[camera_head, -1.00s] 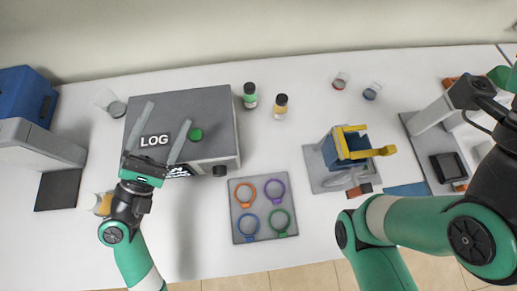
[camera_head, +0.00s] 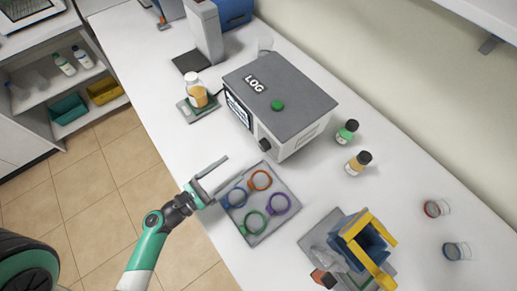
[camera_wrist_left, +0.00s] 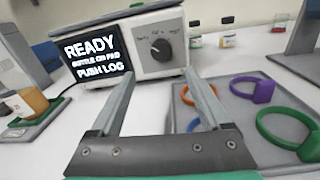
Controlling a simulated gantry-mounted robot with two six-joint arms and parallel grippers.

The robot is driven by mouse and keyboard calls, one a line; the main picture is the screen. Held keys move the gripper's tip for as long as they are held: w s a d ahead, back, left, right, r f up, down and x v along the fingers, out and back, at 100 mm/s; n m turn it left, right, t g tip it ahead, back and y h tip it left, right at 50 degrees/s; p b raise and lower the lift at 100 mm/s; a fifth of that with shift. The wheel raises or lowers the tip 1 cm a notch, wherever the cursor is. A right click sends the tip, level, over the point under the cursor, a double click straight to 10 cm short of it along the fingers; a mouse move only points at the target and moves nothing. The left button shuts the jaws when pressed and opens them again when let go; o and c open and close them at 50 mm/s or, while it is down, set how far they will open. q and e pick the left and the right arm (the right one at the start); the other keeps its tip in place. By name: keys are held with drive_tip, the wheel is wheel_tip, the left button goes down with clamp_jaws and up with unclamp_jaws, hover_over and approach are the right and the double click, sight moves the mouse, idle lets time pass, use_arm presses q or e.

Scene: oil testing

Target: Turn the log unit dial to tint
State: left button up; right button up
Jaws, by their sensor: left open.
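The log unit (camera_head: 280,95) is a grey-topped box marked LOG with a green button (camera_head: 277,105) on top. Its black dial (camera_head: 265,145) is on the front face. In the left wrist view the dial (camera_wrist_left: 162,49) shows upright beside a screen (camera_wrist_left: 97,60) reading "READY", "BOTTLE ON PAD" and "PUSH LOG". The small labels around the dial are too blurred to read surely. My left gripper (camera_head: 220,175) is open and empty, in front of the unit and apart from the dial, near the ring tray. My right gripper is not in view.
A grey tray (camera_head: 285,228) holds several coloured rings just right of my left gripper. A bottle of amber liquid (camera_head: 197,94) stands on a pad (camera_head: 186,112) left of the unit. A yellow-and-blue fixture (camera_head: 362,245) is nearer.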

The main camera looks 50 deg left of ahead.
sight(261, 147)
use_arm(q)
drive_tip(key=w+p, duration=0.1)
drive_tip(key=w, duration=1)
drive_tip(key=shift+w+d, duration=0.15)
drive_tip(key=shift+w, duration=0.1)
clamp_jaws()
